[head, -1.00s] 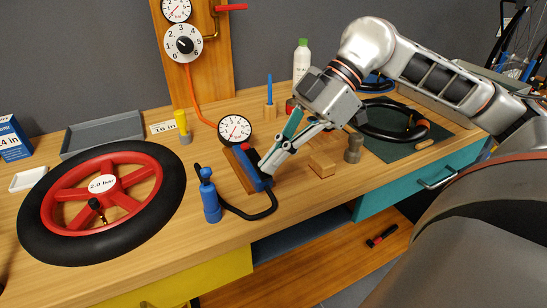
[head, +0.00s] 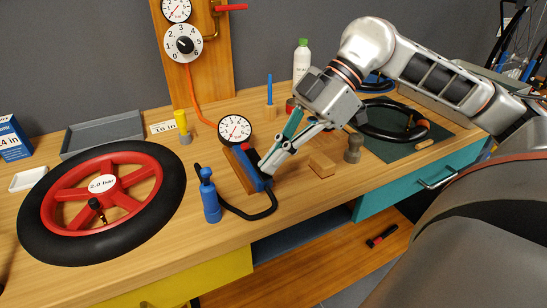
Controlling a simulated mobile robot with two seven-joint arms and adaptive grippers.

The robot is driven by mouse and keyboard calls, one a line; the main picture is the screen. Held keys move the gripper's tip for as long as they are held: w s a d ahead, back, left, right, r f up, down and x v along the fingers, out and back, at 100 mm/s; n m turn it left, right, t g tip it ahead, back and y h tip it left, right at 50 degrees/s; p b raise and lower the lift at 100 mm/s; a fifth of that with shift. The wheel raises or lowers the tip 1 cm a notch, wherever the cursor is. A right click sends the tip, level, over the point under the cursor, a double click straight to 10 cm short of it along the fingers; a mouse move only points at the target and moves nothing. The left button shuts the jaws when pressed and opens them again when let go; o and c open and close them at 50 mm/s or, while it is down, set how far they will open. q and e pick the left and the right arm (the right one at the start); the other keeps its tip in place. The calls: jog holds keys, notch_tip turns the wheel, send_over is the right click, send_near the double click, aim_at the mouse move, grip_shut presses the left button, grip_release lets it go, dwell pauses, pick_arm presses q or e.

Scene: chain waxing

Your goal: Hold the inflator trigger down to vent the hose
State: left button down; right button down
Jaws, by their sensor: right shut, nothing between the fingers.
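The inflator (head: 245,171) lies on the bench in a wooden cradle, with a blue body and a round white gauge (head: 235,129) at its far end. A black hose (head: 262,212) runs from its near end to an upright blue stand (head: 209,197). My right gripper (head: 266,170) is shut and empty. Its fingertips are down at the right side of the blue body, seemingly touching it where the trigger would be. The fingers hide the trigger, so I cannot tell whether it is pressed. My left gripper is not in view.
A red-spoked wheel (head: 60,228) with a black tyre lies at left. A wooden block (head: 321,166) and a grey-brown post (head: 353,148) stand right of the gripper. An orange hose (head: 193,100) descends from the wall board dial (head: 183,44).

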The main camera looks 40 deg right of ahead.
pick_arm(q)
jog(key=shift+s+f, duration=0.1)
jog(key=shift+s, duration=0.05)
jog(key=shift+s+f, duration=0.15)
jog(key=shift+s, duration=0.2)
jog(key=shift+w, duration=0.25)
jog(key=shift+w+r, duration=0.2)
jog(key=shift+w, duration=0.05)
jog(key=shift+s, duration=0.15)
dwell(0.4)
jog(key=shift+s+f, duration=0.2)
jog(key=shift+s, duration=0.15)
